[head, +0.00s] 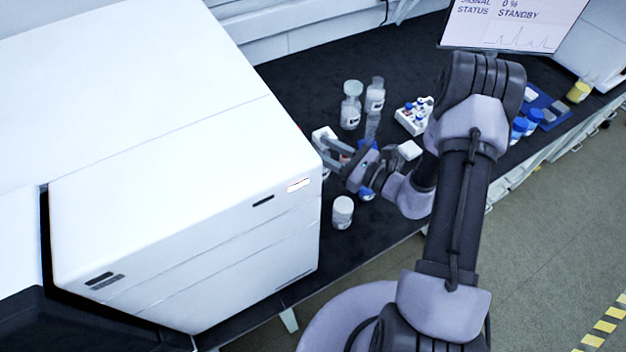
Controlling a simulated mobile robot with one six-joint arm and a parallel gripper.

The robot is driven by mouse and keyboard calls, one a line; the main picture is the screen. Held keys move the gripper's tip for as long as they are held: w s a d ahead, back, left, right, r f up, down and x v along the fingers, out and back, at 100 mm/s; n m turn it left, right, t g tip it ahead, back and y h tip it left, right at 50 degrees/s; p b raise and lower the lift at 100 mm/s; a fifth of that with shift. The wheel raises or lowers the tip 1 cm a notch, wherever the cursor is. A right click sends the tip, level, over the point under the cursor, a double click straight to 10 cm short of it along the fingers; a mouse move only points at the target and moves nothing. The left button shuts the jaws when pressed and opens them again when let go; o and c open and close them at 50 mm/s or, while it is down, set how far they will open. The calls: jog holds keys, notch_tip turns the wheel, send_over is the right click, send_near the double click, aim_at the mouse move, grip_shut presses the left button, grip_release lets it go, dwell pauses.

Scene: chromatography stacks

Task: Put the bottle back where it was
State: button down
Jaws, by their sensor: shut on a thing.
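My gripper (328,149) reaches left over the dark bench, close to the front right side of the large white instrument. It is shut on a small, pale thing at its fingertips, which I take to be the bottle; the fingers and the instrument's edge hide most of it. Two clear bottles with white labels stand upright behind the gripper, one on the left (350,112) and one on the right (375,97). A white-capped jar (343,212) stands on the bench in front of the gripper, apart from it.
The large white instrument (190,170) fills the left. A white rack with coloured caps (413,116) stands right of the bottles. Blue-capped bottles (519,128), a blue tray (551,117) and a yellow-capped jar (579,91) stand farther right. A screen (512,22) is behind. Dark bench behind the bottles is clear.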

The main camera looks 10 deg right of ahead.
aim_at(328, 170)
notch_tip(328, 170, down, 7)
jog(key=shift+r+b, duration=0.1)
jog(key=shift+b, duration=0.9)
jog(key=shift+f, duration=0.25)
jog(key=c, duration=0.9)
grip_release()
jog(key=shift+r, duration=0.1)
jog(key=shift+s+d+r, duration=0.1)
jog(key=shift+d+r, duration=0.05)
jog(key=shift+r, duration=0.1)
jog(key=p+v, duration=0.2)
jog(key=v, duration=0.9)
jog(key=shift+s+d, duration=0.25)
jog(key=shift+s, duration=0.1)
jog(key=shift+f, duration=0.15)
